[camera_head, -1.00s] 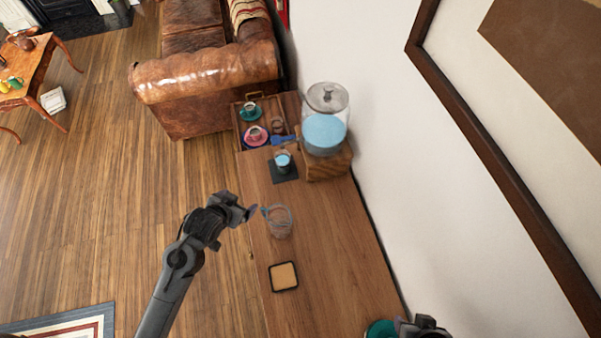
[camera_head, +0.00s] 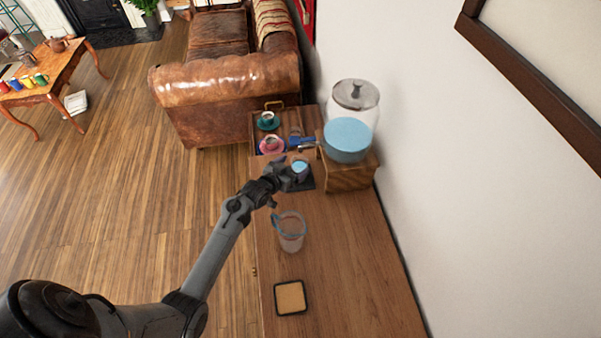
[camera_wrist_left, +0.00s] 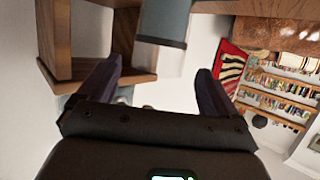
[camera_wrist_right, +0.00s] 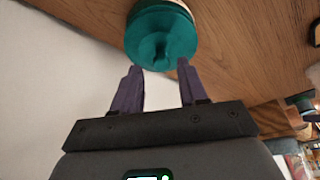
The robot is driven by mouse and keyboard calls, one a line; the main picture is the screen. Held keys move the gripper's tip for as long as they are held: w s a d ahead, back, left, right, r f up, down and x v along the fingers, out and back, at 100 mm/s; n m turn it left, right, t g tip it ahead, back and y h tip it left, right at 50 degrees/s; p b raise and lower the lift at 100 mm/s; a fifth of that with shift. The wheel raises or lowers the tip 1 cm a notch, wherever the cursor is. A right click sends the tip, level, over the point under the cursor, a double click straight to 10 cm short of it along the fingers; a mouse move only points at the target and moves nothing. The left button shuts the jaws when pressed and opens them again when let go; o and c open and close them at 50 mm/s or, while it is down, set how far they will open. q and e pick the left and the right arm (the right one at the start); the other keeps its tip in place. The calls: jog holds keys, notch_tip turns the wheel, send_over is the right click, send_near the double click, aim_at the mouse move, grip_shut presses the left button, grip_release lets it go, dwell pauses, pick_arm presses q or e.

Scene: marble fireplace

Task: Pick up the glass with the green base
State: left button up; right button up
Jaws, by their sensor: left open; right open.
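A round teal-green base (camera_wrist_right: 150,38) lies just beyond the right fingertips in the right wrist view; whether clear glass stands on it I cannot tell. My right gripper (camera_wrist_right: 159,68) is open and empty, its fingers pointing at it. Neither shows in the head view now. My left gripper (camera_head: 289,180) is beside a small glass with blue contents (camera_head: 300,166) on a dark mat (camera_head: 308,183), partly covering it.
A clear jug (camera_head: 291,234) and a tan square coaster (camera_head: 290,298) are on the wooden counter (camera_head: 345,265). A lidded jar of blue liquid (camera_head: 348,138) stands on a wooden block (camera_head: 347,176). A tray with cups (camera_head: 271,145) is behind. The wall bounds the right side.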

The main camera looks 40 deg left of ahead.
aim_at(304, 158)
pick_arm(q)
jog(key=shift+b+x, duration=0.3)
jog(key=shift+x, duration=2.5)
jog(key=shift+d+r, duration=0.15)
jog(key=shift+r, duration=0.05)
jog(key=c, duration=1.7)
grip_shut()
jog(key=shift+r, duration=0.2)
